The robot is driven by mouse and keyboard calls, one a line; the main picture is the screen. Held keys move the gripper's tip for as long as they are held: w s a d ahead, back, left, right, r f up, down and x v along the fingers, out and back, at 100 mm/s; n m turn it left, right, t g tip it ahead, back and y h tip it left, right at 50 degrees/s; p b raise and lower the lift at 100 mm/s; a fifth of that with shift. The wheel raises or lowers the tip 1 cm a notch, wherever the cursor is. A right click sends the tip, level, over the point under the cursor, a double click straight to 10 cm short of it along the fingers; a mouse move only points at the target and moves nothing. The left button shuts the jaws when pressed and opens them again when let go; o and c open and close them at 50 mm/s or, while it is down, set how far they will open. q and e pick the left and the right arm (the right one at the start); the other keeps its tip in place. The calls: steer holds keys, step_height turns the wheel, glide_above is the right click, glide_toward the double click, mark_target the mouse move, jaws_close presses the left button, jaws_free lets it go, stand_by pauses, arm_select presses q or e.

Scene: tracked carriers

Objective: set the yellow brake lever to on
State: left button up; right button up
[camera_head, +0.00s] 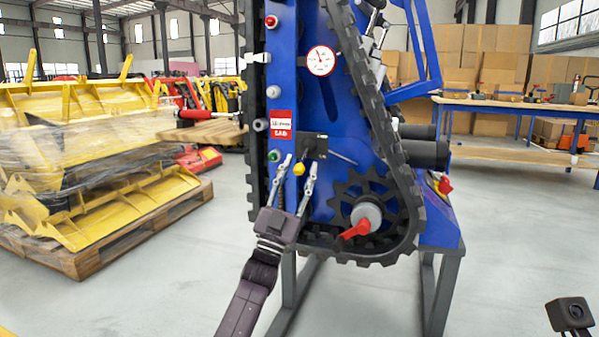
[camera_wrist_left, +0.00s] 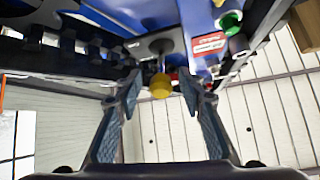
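The yellow brake lever shows as a yellow knob (camera_head: 299,169) just below a black plate on the blue carrier (camera_head: 290,95). In the left wrist view the yellow knob (camera_wrist_left: 161,87) hangs on a short stem below a dark mount. My left gripper (camera_head: 299,166) reaches up from below, with one finger on each side of the knob. In the left wrist view the open fingers (camera_wrist_left: 160,88) show gaps to the knob on both sides; contact is not visible. The lever's on and off marks cannot be read.
A black track with a sprocket runs right of the lever. A red handle (camera_head: 356,230) sits lower right, a green button (camera_head: 274,155) upper left, and a gauge (camera_head: 321,60) above. A pallet of yellow parts (camera_head: 90,240) stands left; a workbench (camera_head: 515,105) stands right.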

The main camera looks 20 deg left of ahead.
arm_select(q)
steer(key=v, duration=1.2)
steer(key=shift+d, duration=0.1)
